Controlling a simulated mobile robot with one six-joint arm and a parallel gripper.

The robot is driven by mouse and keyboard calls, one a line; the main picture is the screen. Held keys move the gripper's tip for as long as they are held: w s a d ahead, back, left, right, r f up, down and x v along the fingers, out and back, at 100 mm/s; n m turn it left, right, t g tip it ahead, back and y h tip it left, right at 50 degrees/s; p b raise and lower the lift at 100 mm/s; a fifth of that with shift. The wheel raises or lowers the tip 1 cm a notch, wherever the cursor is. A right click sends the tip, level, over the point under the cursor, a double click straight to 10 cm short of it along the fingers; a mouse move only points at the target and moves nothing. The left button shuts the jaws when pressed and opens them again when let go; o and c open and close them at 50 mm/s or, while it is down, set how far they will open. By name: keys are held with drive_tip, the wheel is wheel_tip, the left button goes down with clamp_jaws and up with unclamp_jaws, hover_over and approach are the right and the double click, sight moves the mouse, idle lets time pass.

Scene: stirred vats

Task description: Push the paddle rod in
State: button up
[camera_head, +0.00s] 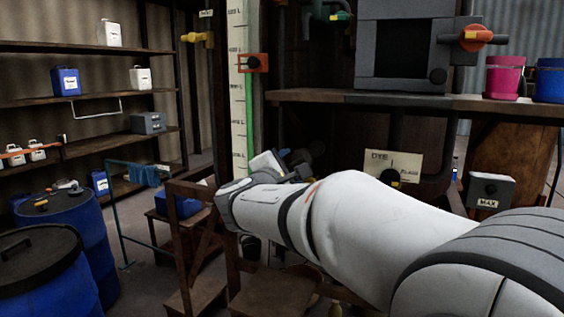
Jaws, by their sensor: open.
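My white arm reaches in from the lower right and bends at the left. My gripper (300,162) is a small dark shape beyond the wrist, in front of the dark vat woodwork. Its jaws are open, and I see nothing held in them. I cannot pick out the paddle rod with certainty; the arm and deep shadow hide part of the vat front.
A wooden shelf (420,102) crosses the right, with pink (505,78) and blue (550,80) buckets. A "MAX" box (491,188) is below. A level gauge (238,110) stands behind the wrist. Wooden steps (205,290) and blue drums (65,235) are left.

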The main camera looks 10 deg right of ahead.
drive_tip(key=shift+x, duration=1.15)
drive_tip(key=shift+s+d, duration=0.1)
clamp_jaws()
